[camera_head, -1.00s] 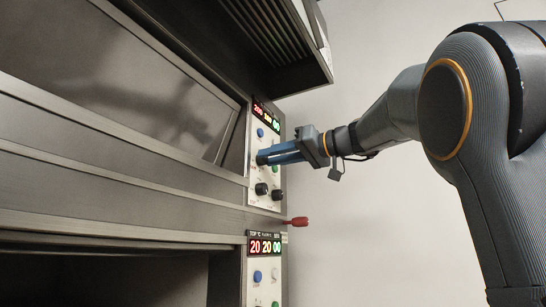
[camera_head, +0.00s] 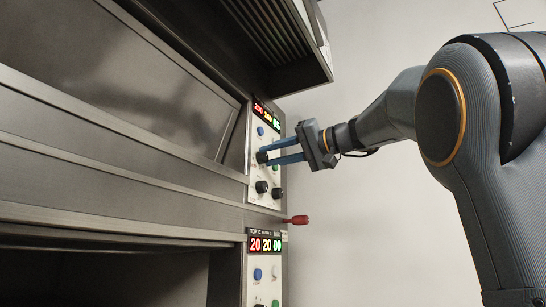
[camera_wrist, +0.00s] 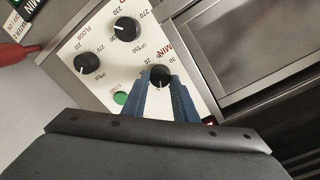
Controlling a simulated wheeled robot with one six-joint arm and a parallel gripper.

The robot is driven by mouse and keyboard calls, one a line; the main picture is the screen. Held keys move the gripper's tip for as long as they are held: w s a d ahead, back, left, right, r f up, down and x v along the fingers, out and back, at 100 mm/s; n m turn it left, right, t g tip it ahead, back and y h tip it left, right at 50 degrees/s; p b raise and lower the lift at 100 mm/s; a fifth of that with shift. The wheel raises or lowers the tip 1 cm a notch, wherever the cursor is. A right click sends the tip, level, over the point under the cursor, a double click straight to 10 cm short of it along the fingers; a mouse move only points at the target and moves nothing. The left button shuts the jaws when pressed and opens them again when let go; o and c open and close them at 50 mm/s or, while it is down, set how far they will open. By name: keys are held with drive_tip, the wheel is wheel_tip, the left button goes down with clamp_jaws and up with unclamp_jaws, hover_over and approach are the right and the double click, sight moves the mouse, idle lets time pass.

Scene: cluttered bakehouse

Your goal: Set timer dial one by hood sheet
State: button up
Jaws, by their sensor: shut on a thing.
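The upper oven's control panel (camera_head: 256,178) has a black timer dial (camera_wrist: 160,75), marked MIN in the wrist view, with its white pointer toward the lower part of the scale. My gripper (camera_head: 266,156) has its two blue fingers shut on this dial, one on each side. The fingers show close up in the wrist view (camera_wrist: 162,92). Above the dial, the upper display (camera_head: 266,114) shows red, yellow and green digits, too slanted to read surely. A pale sheet (camera_head: 321,42) is seen nearly edge-on at the hood's side; its writing is unreadable.
Two more black dials, the near one (camera_wrist: 87,63) and the far one (camera_wrist: 126,29), and a green button (camera_wrist: 120,97) sit close by. A red handle (camera_head: 297,220) sticks out below the panel. The hood (camera_head: 285,50) overhangs above. The right side is open before a plain wall.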

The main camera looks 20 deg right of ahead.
drive_tip(key=m, duration=0.4)
drive_tip(key=shift+p, duration=0.4)
drive_tip(key=m+p, duration=0.2)
drive_tip(key=m, duration=0.3)
drive_tip(key=shift+m+g, duration=0.3)
drive_tip(key=shift+m, duration=0.1)
drive_tip(key=m+p, duration=0.3)
drive_tip(key=m, duration=0.2)
drive_tip(key=shift+f, duration=0.1)
drive_tip(key=shift+f+m+p, duration=0.1)
drive_tip(key=shift+m+p, duration=0.6)
drive_tip(key=shift+m, duration=1.3)
drive_tip(key=o, duration=1.1)
drive_tip(key=shift+d, duration=0.1)
